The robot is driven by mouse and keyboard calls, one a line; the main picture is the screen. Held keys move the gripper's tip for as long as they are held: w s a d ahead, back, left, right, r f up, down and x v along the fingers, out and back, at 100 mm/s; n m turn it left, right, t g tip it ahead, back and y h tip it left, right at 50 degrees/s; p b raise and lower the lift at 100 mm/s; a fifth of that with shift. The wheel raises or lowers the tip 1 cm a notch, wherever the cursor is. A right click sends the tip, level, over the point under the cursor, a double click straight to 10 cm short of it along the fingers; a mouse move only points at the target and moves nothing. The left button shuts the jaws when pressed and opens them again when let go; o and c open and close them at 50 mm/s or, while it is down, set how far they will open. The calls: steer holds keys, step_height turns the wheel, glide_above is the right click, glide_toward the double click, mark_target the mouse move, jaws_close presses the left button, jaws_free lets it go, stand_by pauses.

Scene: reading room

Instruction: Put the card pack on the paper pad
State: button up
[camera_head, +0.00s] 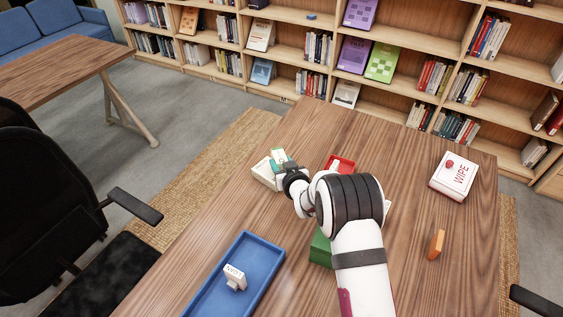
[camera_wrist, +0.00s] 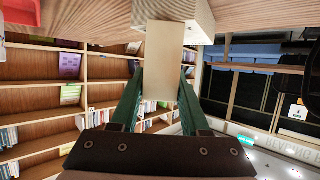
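My gripper (camera_head: 281,167) is over the far left part of the wooden table. In the wrist view its two green fingers (camera_wrist: 160,95) are closed on the sides of a pale, flat card pack (camera_wrist: 164,52). The pack shows only partly in the head view, as a small white and green shape (camera_head: 277,154) at the fingertips. A thick cream block, which looks like the paper pad (camera_head: 262,173), lies on the table right at the gripper; it also shows in the wrist view (camera_wrist: 203,18) behind the pack. I cannot tell whether pack and pad touch.
A blue tray (camera_head: 212,296) holds a small white lettered item (camera_head: 235,277). A red tray (camera_head: 340,160) is partly behind my arm, and a green box (camera_head: 320,249) is beside it.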

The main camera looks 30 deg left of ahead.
steer(key=o, duration=0.4)
steer(key=shift+c, duration=0.2)
steer(key=shift+r, duration=0.1)
steer(key=s+d+r+m+g+h, duration=0.1)
steer(key=s+d+r+m+h, duration=0.3)
steer(key=d, duration=0.7)
steer(key=s+d+r+m+g+h, duration=0.15)
steer(key=s+d+r, duration=0.25)
steer(key=s+d, duration=0.45)
steer(key=s+d+r+m+g+h, duration=0.1)
steer(key=s+d+r+m+h, duration=0.25)
steer(key=d, duration=0.95)
steer(key=s+d+r+m+g, duration=0.1)
steer(key=s+d+m+g, duration=0.1)
steer(key=s, duration=0.9)
steer(key=s+d+r+m+g+y, duration=0.1)
steer(key=s+d+r+m+g, duration=0.1)
steer(key=s, duration=0.9)
steer(key=shift+r+m+g, duration=0.3)
steer(key=shift+m+g, duration=0.5)
steer(key=shift+g, duration=0.25)
